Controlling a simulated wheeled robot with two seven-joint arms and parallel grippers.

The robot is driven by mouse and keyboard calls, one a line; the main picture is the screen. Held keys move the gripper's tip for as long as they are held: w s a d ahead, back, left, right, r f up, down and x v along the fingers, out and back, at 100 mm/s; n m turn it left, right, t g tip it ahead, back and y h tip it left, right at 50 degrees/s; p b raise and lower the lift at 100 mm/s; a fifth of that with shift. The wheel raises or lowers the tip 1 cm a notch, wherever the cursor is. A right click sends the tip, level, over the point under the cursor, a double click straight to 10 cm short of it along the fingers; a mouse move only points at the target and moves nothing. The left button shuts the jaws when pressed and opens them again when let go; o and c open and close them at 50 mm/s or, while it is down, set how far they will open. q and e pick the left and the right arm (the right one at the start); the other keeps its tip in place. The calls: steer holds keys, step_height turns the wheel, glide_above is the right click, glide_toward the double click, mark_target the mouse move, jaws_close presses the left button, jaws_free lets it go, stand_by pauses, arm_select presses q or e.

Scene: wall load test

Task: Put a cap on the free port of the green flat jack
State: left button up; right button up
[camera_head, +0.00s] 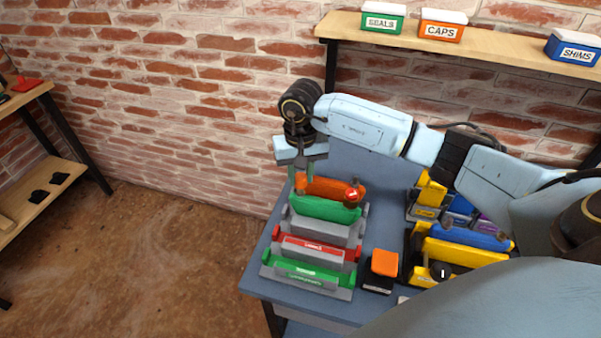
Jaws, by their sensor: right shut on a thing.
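The green flat jack (325,209) stands in a grey rack on the blue table, in front of an orange flat jack (335,188). A round red-topped piece (352,194) sits at its right end. My right gripper (301,179) points down at the left end of the green jack and is shut on a small orange-red piece, which looks like a cap. The fingers hide much of this piece and the port area there. I cannot tell if the piece touches the jack. My left gripper is not in view.
Empty red-labelled (312,246) and green-labelled (306,273) rack slots lie in front. An orange block (384,263) stands to their right. Yellow and blue jacks (466,237) fill the table's right side. A shelf behind holds SEALS, CAPS (442,31) and SHIMS boxes.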

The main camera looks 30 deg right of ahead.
steer(key=shift+f, duration=0.2)
steer(key=shift+f+b, duration=0.9)
steer(key=shift+f, duration=0.15)
steer(key=o, duration=1)
steer(key=shift+o, duration=0.2)
steer(key=shift+o, duration=1.4)
